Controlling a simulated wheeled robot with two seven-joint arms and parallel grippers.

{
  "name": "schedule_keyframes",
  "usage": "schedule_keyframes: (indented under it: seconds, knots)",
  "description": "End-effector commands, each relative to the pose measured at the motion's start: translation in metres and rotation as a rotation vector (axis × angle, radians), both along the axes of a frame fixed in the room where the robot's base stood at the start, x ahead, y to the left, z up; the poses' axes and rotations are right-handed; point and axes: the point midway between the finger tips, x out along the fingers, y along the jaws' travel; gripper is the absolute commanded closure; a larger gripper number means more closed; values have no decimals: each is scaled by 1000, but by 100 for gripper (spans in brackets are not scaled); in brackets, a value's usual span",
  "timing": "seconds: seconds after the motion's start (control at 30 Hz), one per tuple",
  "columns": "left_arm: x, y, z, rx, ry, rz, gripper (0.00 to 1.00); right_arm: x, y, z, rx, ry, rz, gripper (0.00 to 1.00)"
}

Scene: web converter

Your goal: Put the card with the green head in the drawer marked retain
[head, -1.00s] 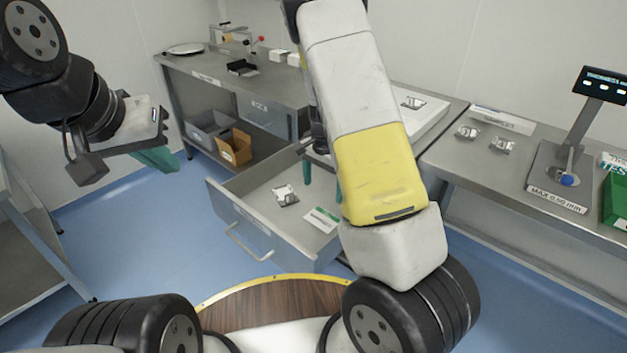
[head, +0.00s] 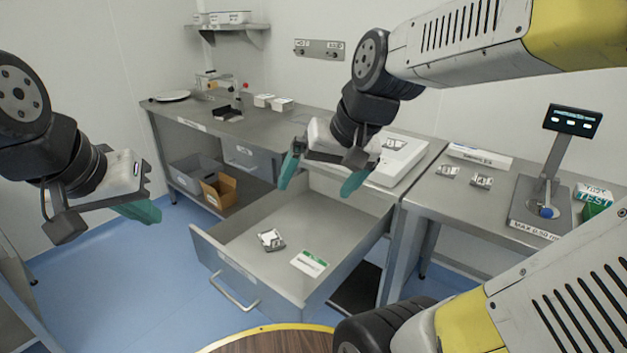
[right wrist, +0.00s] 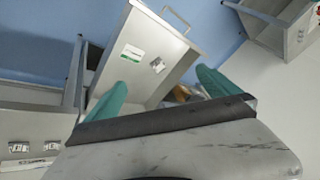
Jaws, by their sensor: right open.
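The white card with the green head (head: 309,263) lies flat in the pulled-out drawer (head: 268,285), towards its front right. It also shows in the right wrist view (right wrist: 132,52). The drawer's front label is too small to read. My right gripper (head: 316,188) is open and empty above the back of the drawer, apart from the card; its two green fingers also show in the right wrist view (right wrist: 161,77). My left gripper (head: 140,209) hangs over the floor at the left, away from the drawer; only one green finger shows clearly.
A small silver part (head: 270,240) lies in the drawer left of the card. A white tray (head: 400,165) sits on the bench behind. A gauge stand (head: 540,210) and several small parts are on the right bench. Bins (head: 195,172) stand under the left bench.

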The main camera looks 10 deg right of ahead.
Motion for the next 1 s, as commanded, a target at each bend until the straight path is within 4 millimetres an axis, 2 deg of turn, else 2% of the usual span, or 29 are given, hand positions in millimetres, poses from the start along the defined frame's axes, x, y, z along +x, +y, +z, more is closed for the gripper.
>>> schedule_keyframes:
  seconds: [0.03, 0.1, 0.27, 1.0]
  knots:
    - [0, 0, 0, 0, 0, 0, 100, -13, -2, 6, -27, -43, 23, 0]
    - [0, 0, 0, 0, 0, 0, 100, -27, -3, 10, -66, -83, 56, 0]
    - [0, 0, 0, 0, 0, 0, 100, -43, -5, 13, -121, -130, 94, 0]
    - [0, 0, 0, 0, 0, 0, 100, -44, -5, 14, -126, -136, 99, 0]
